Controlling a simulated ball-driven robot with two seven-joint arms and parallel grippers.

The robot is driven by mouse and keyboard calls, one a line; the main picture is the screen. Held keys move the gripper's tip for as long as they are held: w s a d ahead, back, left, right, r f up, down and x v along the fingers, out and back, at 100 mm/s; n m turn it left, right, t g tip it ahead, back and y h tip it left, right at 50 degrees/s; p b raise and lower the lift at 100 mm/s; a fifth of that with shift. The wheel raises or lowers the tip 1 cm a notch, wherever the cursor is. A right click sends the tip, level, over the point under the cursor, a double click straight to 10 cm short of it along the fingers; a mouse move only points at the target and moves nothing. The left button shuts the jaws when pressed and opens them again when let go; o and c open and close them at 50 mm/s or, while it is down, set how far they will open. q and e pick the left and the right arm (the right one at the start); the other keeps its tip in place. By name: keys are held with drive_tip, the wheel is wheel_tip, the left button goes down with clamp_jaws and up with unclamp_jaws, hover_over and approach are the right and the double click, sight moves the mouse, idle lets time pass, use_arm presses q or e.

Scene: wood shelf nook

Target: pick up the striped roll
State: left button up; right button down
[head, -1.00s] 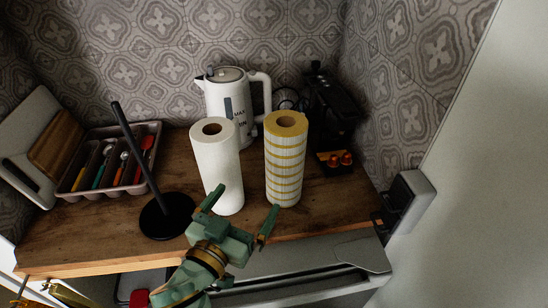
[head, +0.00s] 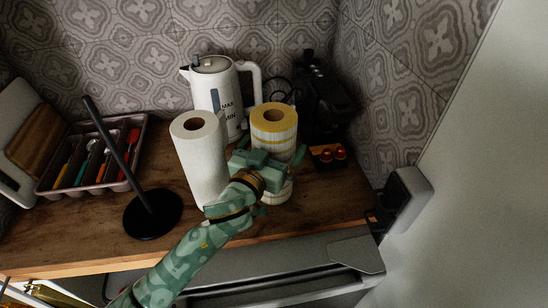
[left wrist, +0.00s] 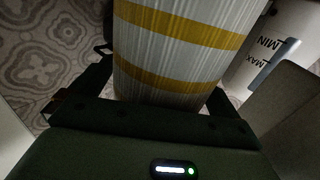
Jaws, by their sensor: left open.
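The striped roll (head: 274,119), white with yellow bands, stands upright on the wooden counter (head: 330,205). My left gripper (head: 270,152) is open in front of it, its body covering the roll's middle. In the left wrist view the striped roll (left wrist: 180,55) fills the space between the two dark fingers of my left gripper (left wrist: 160,90), one on each side. I cannot tell whether either finger touches it. My right gripper is not in view.
A plain white roll (head: 200,160) stands close to the left. A white kettle (head: 218,90) is behind, and a dark coffee machine (head: 322,100) is at the right. A black stand (head: 152,216) and a cutlery tray (head: 139,133) are further left.

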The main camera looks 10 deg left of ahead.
use_arm(q)
drive_tip(key=c, duration=1.1)
